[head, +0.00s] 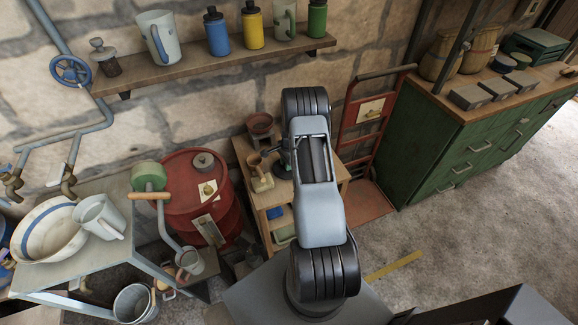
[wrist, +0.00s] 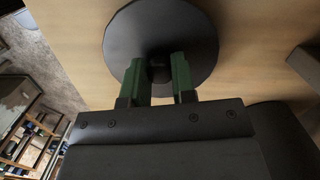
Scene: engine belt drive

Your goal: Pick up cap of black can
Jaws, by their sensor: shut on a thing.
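In the wrist view, a round black cap (wrist: 160,28) with a small knob fills the top middle. My gripper (wrist: 158,66) has its two green fingers on either side of the knob and is shut on it. The black can is not clearly visible; the cap covers whatever lies beneath it. In the head view, my arm hides most of the gripper and the cap, above a small wooden stand (head: 248,155).
A red drum (head: 187,215) stands left of the stand, and a red hand truck (head: 362,130) to its right. A wall shelf (head: 215,58) holds bottles and mugs. A green cabinet (head: 455,145) is at right. Bare floor (head: 440,235) lies at front right.

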